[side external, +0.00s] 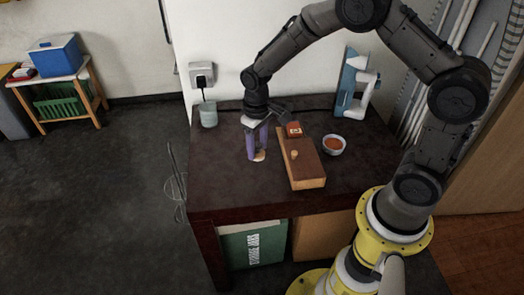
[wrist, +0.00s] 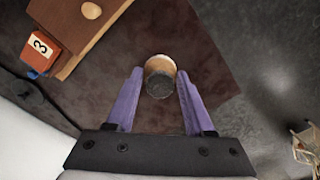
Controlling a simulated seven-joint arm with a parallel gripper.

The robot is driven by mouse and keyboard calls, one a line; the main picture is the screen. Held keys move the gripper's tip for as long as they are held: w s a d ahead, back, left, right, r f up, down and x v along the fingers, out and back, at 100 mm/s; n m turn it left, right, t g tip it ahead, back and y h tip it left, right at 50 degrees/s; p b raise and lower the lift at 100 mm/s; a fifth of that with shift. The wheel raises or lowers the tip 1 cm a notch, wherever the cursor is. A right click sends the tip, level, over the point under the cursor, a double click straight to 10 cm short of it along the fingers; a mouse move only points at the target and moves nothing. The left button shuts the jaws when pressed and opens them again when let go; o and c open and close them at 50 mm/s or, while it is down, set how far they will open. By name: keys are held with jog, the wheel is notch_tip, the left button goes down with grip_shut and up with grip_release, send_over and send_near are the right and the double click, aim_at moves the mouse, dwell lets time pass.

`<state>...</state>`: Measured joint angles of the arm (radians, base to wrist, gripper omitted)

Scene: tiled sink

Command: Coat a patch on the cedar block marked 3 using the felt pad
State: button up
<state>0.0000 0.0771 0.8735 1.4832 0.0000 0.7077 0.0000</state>
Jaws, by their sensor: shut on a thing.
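My gripper (wrist: 158,90), with two purple fingers, is shut on a small round piece, which I take as the felt pad (wrist: 160,70). It has a tan side and a dark grey face. In the side external view its tan part (side external: 260,156) shows low at the fingertips, near the table top; I cannot tell if it touches. The reddish block marked 3 (side external: 295,130) is to the right of my gripper, at the far end of a long wooden block. It also shows at the upper left of the wrist view (wrist: 40,48).
The long brown wooden block (side external: 307,172) has a small round tan piece (side external: 294,154) on top. A bowl of orange-brown contents (side external: 334,147) stands to its right. A pale cup (side external: 208,114) and a blue-and-white stand (side external: 352,85) are at the back. The table's front left is clear.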

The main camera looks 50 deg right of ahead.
jog(key=s+d+m, duration=0.1)
jog(key=d, duration=0.3)
jog(key=s+d+m, duration=0.1)
jog(key=d, duration=0.3)
jog(key=s+d+m, duration=0.1)
jog(key=d, duration=0.3)
jog(key=shift+s+d+f+m, duration=0.15)
jog(key=shift+d+f+m, duration=0.2)
jog(key=shift+m, duration=0.05)
jog(key=s+d+m, duration=0.5)
jog(key=s+d, duration=0.4)
jog(key=d, duration=0.5)
jog(key=shift+s+a+f, duration=0.1)
jog(key=shift+s+f, duration=0.05)
jog(key=shift+f, duration=1.45)
jog(key=shift+s+a+f, duration=0.1)
jog(key=shift+f, duration=1.45)
jog(key=shift+f, duration=0.6)
jog(key=shift+r, duration=3.6)
